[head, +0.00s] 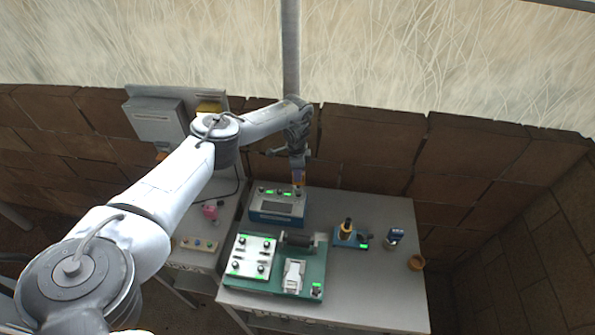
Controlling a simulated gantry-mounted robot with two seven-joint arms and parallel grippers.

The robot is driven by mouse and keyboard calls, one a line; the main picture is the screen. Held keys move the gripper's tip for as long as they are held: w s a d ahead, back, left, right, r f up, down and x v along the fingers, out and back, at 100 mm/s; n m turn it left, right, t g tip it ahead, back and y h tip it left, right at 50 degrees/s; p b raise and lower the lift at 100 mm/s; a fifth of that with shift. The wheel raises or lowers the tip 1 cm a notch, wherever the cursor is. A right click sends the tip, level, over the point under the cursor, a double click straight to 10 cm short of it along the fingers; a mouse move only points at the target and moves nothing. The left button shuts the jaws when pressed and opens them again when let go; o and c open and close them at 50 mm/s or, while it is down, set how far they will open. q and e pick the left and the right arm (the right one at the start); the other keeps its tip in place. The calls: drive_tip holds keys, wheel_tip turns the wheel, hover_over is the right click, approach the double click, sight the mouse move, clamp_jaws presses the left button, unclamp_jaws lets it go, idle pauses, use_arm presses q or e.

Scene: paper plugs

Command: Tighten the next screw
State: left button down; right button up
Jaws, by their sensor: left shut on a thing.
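My left gripper (297,168) is above the back of the table, just over the rear edge of a blue box with a display (278,208). It is shut on a small orange thing (298,178), too small in view to name. A white plate (252,256) on a green board (313,268) carries several dark round screw heads (265,246) with small green lights near them. The heads are too small to tell how far each is turned in. My right gripper is not in view.
A blue stand (350,237) holds an upright black-and-yellow tool (347,227). A dark blue item (395,236) and an orange ring-shaped cup (416,262) are at the right. A white part (293,276) sits on the green board. The table's front right (385,300) is clear.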

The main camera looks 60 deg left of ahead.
use_arm(q)
drive_tip(key=shift+f, duration=0.2)
idle(0.3)
drive_tip(key=shift+r+n+p, duration=0.1)
drive_tip(key=shift+n+p, duration=0.2)
drive_tip(key=n+p, duration=0.4)
drive_tip(key=n, duration=0.3)
drive_tip(key=shift+d+r, duration=0.1)
drive_tip(key=n, duration=0.3)
drive_tip(key=shift+p, duration=0.35)
drive_tip(key=n, duration=0.4)
drive_tip(key=shift+p, duration=0.35)
drive_tip(key=n, duration=0.3)
drive_tip(key=shift+f, duration=0.2)
drive_tip(key=shift+n, duration=1.2)
drive_tip(key=n, duration=0.4)
drive_tip(key=shift+p, duration=0.3)
